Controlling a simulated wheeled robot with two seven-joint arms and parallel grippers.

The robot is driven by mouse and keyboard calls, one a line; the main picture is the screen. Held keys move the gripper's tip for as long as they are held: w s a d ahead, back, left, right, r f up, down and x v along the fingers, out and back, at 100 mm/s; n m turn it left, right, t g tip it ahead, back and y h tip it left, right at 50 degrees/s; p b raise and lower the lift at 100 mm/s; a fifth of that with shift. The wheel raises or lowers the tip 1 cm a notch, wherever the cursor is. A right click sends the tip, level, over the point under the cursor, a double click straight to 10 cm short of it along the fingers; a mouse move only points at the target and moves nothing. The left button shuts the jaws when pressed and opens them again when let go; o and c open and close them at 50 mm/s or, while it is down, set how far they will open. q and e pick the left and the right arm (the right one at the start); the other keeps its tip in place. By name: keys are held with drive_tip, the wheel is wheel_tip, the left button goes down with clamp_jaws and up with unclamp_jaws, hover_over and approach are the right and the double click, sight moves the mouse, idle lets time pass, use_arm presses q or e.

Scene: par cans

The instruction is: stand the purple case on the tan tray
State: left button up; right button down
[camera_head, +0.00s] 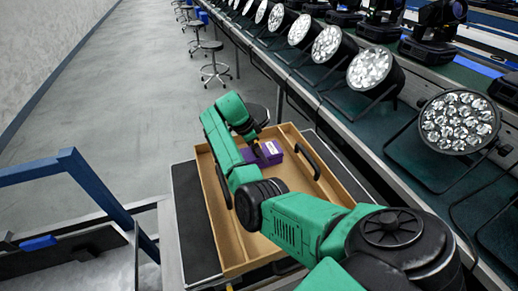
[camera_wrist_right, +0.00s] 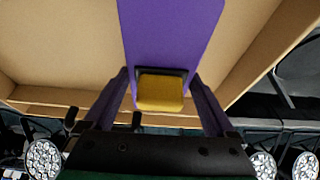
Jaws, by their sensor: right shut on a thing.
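The purple case (camera_head: 269,153) shows at the far end of the tan tray (camera_head: 228,232), within its walls in the head view. My right gripper (camera_head: 256,147) is shut on the case. In the right wrist view the purple case (camera_wrist_right: 172,30) runs up from between the fingers, with the tan tray (camera_wrist_right: 60,50) behind it. A yellow block (camera_wrist_right: 160,91) shows between the fingers at the case's near end. My right arm hides part of the tray and case. I cannot tell whether the case touches the tray floor. My left gripper is not in view.
The tray has low walls and black handles (camera_head: 307,162) and sits on a dark cart top (camera_head: 190,225). A long bench with several par cans (camera_head: 458,122) runs along the right. A blue rail (camera_head: 100,185) stands at the left. Several stools (camera_head: 214,62) stand on open grey floor.

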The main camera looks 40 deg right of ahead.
drive_tip(key=shift+f, duration=0.3)
idle(0.5)
unclamp_jaws()
drive_tip(key=b+v, duration=0.2)
drive_tip(key=v, duration=0.7)
drive_tip(key=shift+w+a+r, duration=0.1)
drive_tip(key=v, duration=0.5)
drive_tip(key=shift+r+p, duration=0.15)
drive_tip(key=shift+p, duration=0.2)
